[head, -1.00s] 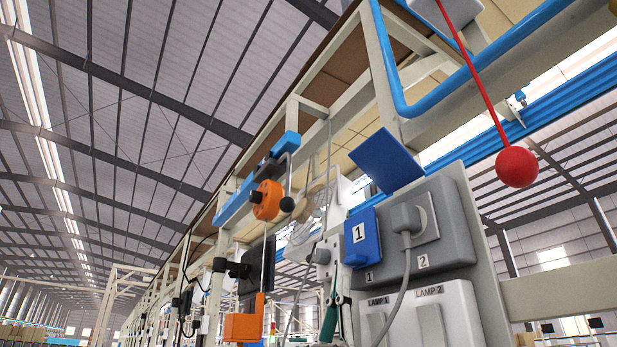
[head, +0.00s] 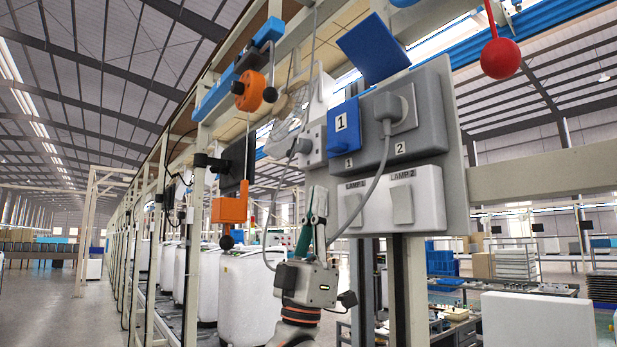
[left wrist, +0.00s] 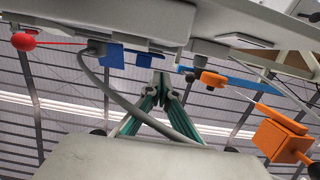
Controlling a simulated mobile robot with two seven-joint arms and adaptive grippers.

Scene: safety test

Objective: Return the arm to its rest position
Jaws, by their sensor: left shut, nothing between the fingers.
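My left gripper (head: 317,192) points upward in front of the grey socket panel, just left of the lamp switches. Its green-sided fingers meet at the tips, and it is shut and empty. The shut fingertips also show in the left wrist view (left wrist: 160,82). The panel carries a blue-covered socket marked 1 (head: 345,128), a grey plug (head: 391,108) in socket 2, and the white lamp switch box (head: 392,200). My right gripper is in neither view.
A red ball (head: 500,58) hangs on a red cord at the upper right. An orange pulley (head: 250,91) and orange block (head: 229,210) are left of the gripper. The plug's grey cable (head: 372,190) runs down close to the fingers. White containers (head: 250,297) stand behind.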

